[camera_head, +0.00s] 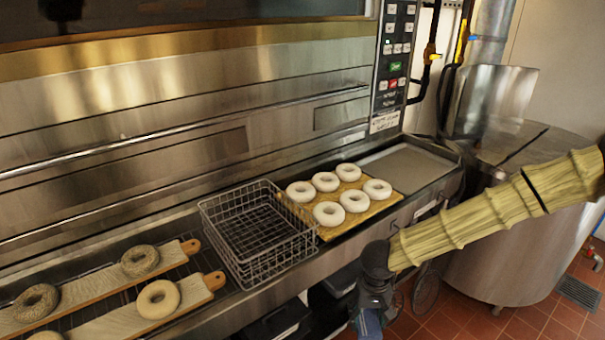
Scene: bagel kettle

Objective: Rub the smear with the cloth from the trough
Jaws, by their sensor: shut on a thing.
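My gripper (372,297) hangs at the lower middle, in front of the steel counter's front edge, pointing down. It is shut on a blue thing (369,325), probably the cloth, which is cut off by the bottom of the picture. I cannot make out a smear on any surface. A shallow steel recess (408,165) at the right end of the counter looks empty; I cannot tell whether it is the trough.
A wire basket (258,235) stands on the counter, left of a board (385,205) with several pale bagels. Boards with bagels (158,299) lie at lower left. A large steel kettle (500,250) stands at right behind my arm. A control panel (394,55) is at the back.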

